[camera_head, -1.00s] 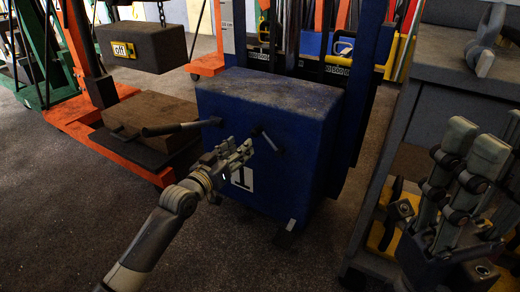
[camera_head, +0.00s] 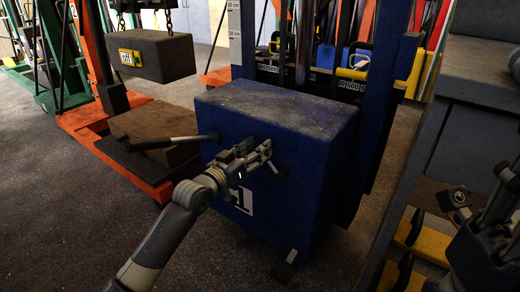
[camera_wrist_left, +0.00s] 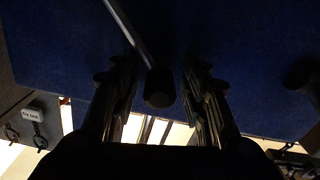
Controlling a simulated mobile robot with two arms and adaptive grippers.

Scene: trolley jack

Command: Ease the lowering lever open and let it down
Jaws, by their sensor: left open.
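My left gripper (camera_head: 268,153) is at this lever. In the left wrist view, the lever's black end (camera_wrist_left: 160,88) and thin rod lie between the two spread fingers of my left gripper (camera_wrist_left: 162,95), with gaps on both sides. A long dark handle (camera_head: 172,142) sticks out to the left from the box. Part of my right gripper (camera_head: 495,205) shows at the right edge; its fingertips are cut off.
A grey weight with a yellow label (camera_head: 150,57) hangs above a brown block (camera_head: 150,127) on an orange frame (camera_head: 88,120) at left. A grey shelf rack (camera_head: 445,150) with yellow parts stands at right. The dark floor (camera_head: 60,220) is clear at front left.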

